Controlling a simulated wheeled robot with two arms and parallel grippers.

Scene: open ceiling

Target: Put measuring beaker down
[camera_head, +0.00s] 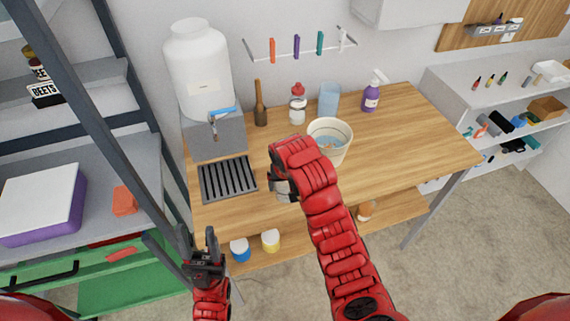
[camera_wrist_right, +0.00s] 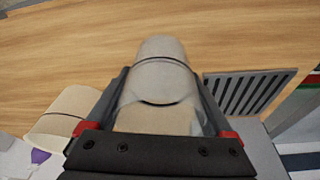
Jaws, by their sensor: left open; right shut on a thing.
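My right gripper (camera_wrist_right: 158,115) is shut on a pale, see-through measuring beaker (camera_wrist_right: 158,75), which lies between its two fingers in the right wrist view. The wooden worktop (camera_head: 400,137) is beneath and around it. I cannot tell whether the beaker touches the worktop. In the head view the red right arm hides most of the right gripper and the beaker, between the black grille and the white bucket. My left gripper (camera_head: 199,240) is open and empty, low in front of the worktop's left front corner.
A black grille (camera_head: 228,179) lies left of the right gripper, below a large white dispenser (camera_head: 198,70). A white bucket (camera_head: 343,133), brown bottle (camera_head: 260,104), red-capped bottle (camera_head: 297,106), bluish container (camera_head: 328,98) and purple spray bottle (camera_head: 371,95) stand behind. The worktop's right side is clear.

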